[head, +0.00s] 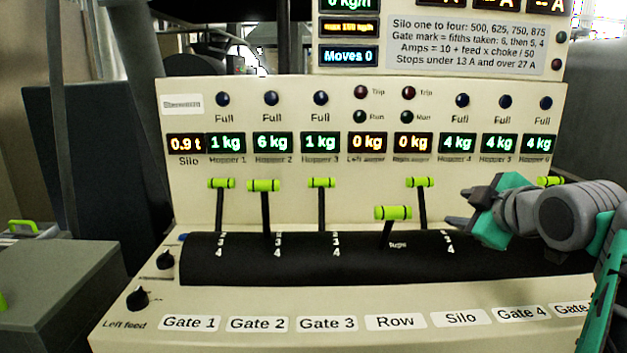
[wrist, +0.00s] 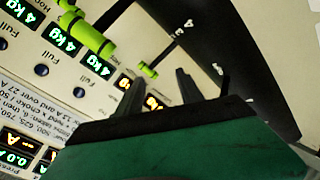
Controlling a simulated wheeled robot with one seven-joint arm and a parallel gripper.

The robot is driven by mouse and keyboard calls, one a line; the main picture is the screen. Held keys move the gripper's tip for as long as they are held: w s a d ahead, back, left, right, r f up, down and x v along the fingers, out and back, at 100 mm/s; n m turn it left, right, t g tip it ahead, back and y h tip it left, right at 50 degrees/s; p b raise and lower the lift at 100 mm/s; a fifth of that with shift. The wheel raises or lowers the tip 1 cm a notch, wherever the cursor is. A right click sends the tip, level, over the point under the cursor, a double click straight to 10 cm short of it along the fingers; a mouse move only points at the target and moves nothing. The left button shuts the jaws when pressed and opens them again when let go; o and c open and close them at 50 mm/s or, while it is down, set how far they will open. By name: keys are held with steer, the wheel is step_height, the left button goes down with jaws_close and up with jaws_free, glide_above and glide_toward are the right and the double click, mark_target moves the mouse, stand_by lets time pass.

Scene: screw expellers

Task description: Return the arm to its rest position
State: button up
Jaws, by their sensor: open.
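My gripper (head: 457,221) is in front of the right part of the control panel, its fingers pointing left toward the Silo lever. In the wrist view my gripper (wrist: 158,88) shows two dark fingers set apart with nothing between them. The Silo lever (head: 423,183) stands upright just left of the fingertips. The Row lever (head: 393,213) is tilted lower and nearer. My teal and grey arm covers most of the levers at the right; one green handle (head: 550,181) shows behind it. Green handles (wrist: 95,38) also show in the wrist view.
The Gate 1 (head: 221,183), Gate 2 (head: 264,186) and Gate 3 (head: 322,183) levers stand to the left over the black curved cover (head: 300,262). Two black knobs (head: 138,299) are at the left. A grey box (head: 60,290) stands at far left.

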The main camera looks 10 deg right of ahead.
steer(key=s+a+f+m+g+y+p, duration=0.1)
steer(key=s+a+f+m+g+p, duration=0.2)
steer(key=a+p, duration=0.5)
steer(key=s+a+f+m+g+y+p, duration=0.1)
steer(key=s+a+f+m+g+p, duration=0.2)
steer(key=a+p, duration=0.5)
steer(key=s+a+f+m+g+p, duration=0.2)
steer(key=s+a+f+m+g, duration=0.2)
steer(key=s, duration=0.3)
steer(key=shift+s+a+f+h, duration=0.35)
steer(key=shift+a+f, duration=0.25)
steer(key=shift+a, duration=0.3)
steer(key=shift+c, duration=0.8)
